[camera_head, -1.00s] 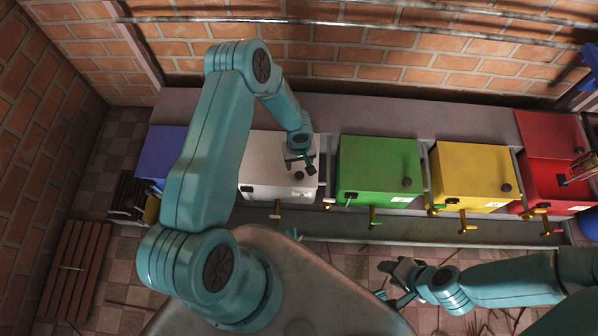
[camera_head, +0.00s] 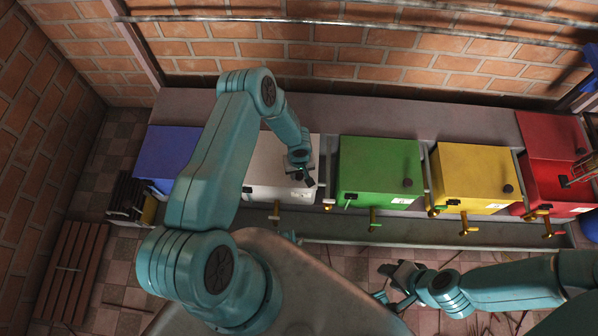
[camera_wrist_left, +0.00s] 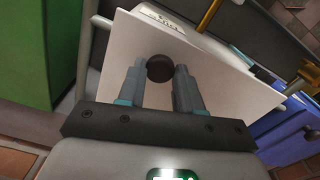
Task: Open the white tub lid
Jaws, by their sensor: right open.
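The white tub (camera_head: 270,165) stands between the blue and green tubs, its lid lying down. My left gripper (camera_head: 301,177) is over the front right part of this lid. In the left wrist view the white lid (camera_wrist_left: 120,55) fills the middle, and its round black knob (camera_wrist_left: 160,68) sits between the two fingertips of my left gripper (camera_wrist_left: 160,72). Little or no gap shows beside the knob; whether the fingers press on it I cannot tell. My right gripper (camera_head: 387,284) is open and empty, low in front of the green tub.
A blue tub (camera_head: 165,150) stands to the left. Green (camera_head: 375,165), yellow (camera_head: 470,170) and red (camera_head: 550,140) tubs stand to the right, with taps along the front. A brick wall (camera_head: 350,55) rises behind. Scattered sticks lie on the tiled floor.

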